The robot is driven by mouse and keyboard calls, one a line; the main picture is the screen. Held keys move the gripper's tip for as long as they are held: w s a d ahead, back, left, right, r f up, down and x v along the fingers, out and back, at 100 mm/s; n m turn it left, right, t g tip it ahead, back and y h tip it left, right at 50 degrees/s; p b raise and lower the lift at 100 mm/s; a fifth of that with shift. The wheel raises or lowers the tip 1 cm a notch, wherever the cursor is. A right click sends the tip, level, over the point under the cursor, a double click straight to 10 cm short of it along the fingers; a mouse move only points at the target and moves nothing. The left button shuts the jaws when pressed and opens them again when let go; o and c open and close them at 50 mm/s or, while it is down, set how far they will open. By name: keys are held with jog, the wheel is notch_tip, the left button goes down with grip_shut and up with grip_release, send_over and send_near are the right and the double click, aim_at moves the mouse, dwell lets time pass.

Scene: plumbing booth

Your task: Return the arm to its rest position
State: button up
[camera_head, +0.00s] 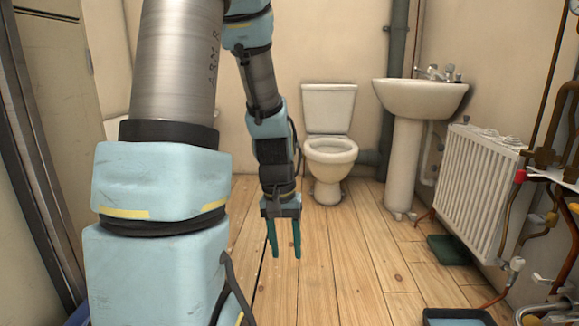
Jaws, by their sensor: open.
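My gripper (284,238) hangs at the end of my arm, pointing down over the wooden floor. Its two teal fingers are apart with nothing between them. My arm (262,85) fills the left half of the view, with silver tubes and light blue joint covers. It bends over at the top and comes down in front of the back wall. The gripper is left of and nearer than the toilet, and apart from it.
A white toilet (329,150) stands at the back wall. A pedestal sink (419,98) is right of it. A radiator (476,185), pipes (553,157), a green tray (447,250) and a blue tray (457,314) are on the right. The wooden floor (340,265) between is clear.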

jog(key=s+a+r+t+y, duration=0.1)
jog(key=s+a+r+t, duration=0.15)
jog(key=a+r, duration=0.3)
notch_tip(320, 180, up, 37)
jog(key=p, duration=3.8)
jog(key=shift+s+a+n, duration=0.15)
jog(key=shift+a+n, duration=0.05)
jog(key=shift+n, duration=0.2)
jog(key=shift+f+g, duration=0.1)
jog(key=shift+g, duration=0.15)
